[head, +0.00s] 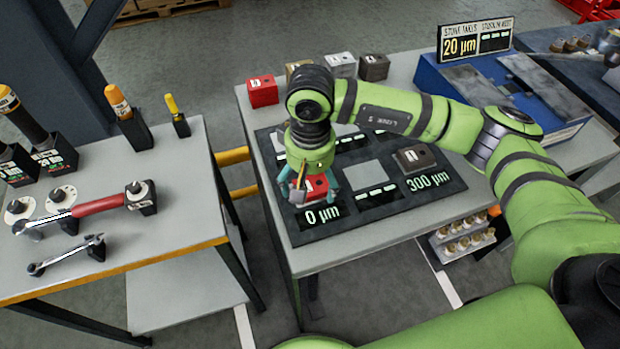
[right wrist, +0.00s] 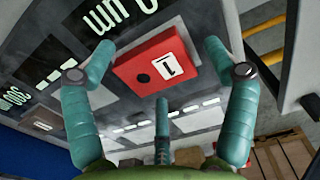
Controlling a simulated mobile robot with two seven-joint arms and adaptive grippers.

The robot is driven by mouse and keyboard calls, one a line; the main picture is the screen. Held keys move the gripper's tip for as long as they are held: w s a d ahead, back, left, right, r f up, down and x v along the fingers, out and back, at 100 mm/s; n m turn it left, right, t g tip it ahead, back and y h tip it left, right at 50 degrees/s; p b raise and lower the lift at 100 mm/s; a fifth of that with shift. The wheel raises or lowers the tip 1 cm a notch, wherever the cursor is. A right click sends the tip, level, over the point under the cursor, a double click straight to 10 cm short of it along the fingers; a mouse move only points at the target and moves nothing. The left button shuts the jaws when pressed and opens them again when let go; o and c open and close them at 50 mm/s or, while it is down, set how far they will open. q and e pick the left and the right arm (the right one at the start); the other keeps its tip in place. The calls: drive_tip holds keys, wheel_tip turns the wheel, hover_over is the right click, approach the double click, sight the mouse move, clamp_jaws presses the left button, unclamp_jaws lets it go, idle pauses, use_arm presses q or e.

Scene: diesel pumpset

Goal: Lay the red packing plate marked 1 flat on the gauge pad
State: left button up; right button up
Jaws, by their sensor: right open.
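The red packing plate marked 1 (right wrist: 147,67) lies under my right gripper in the right wrist view, its white label facing up. It shows partly in the head view (head: 317,186), behind the fingers. It is over the dark gauge board (head: 440,187), just behind the display reading 0 µm. I cannot tell whether it rests fully flat on the pad beneath, which it mostly hides. My right gripper (head: 307,184) points down with its teal fingers spread around the plate, open. In the wrist view the fingers show apart from its edges. My left gripper is not in view.
A grey block (head: 413,158) sits on the board by the 300 µm display; a bare pad (head: 369,175) lies between. A red block (head: 263,91) and several metal blocks stand behind. A blue stone table (head: 480,85) is at right, a tool bench (head: 160,245) at left.

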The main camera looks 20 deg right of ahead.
wheel_tip(320, 180, up, 12)
idle(0.6)
wheel_tip(320, 180, up, 6)
drive_tip(key=p, duration=0.2)
idle(0.5)
